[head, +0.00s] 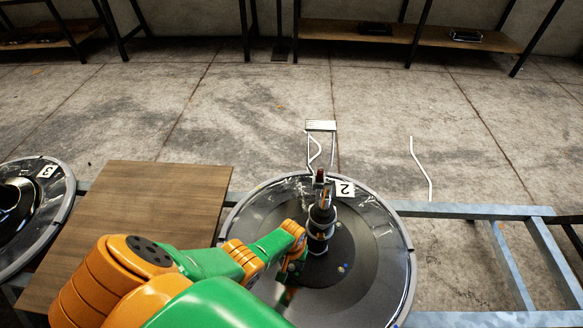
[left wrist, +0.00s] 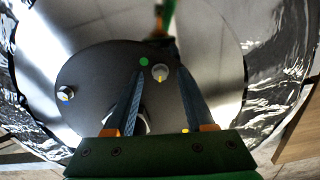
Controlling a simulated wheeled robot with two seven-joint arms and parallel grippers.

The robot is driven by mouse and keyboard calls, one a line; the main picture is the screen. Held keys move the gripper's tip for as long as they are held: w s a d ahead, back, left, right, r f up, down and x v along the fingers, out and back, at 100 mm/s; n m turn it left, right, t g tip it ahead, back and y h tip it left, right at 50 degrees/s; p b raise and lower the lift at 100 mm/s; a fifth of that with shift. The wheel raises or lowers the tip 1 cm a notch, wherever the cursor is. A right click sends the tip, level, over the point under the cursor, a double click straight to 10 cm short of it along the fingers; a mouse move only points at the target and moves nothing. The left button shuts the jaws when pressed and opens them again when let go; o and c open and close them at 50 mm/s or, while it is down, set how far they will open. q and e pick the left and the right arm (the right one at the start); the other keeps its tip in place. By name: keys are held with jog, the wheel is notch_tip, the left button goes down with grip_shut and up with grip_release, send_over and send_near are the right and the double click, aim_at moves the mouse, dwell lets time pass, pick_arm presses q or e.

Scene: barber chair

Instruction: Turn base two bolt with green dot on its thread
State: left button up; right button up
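Base two (head: 388,285) is a round shiny rim with a dark disc inside and a white "2" label (head: 345,188). My left gripper (left wrist: 158,70) is open above the dark disc (left wrist: 95,65). A silver bolt (left wrist: 160,73) with a yellow mark lies between its fingertips in the picture; I cannot tell whether they touch it. A green dot (left wrist: 143,62) shows beside this bolt, near the left fingertip. In the head view my left arm covers part of the disc. My right gripper is not in view.
A dark upright post (head: 320,228) stands on base two. A wooden board (head: 130,215) lies to its left, then a base labelled 3 (head: 62,190). A grey metal frame (head: 470,211) runs to the right. Shelves (head: 400,38) stand far back; the floor between is mostly clear.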

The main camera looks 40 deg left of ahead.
aim_at(291, 266)
pick_arm(q)
notch_tip(291, 266, up, 7)
jog(key=p, duration=0.6)
jog(key=shift+r, duration=0.15)
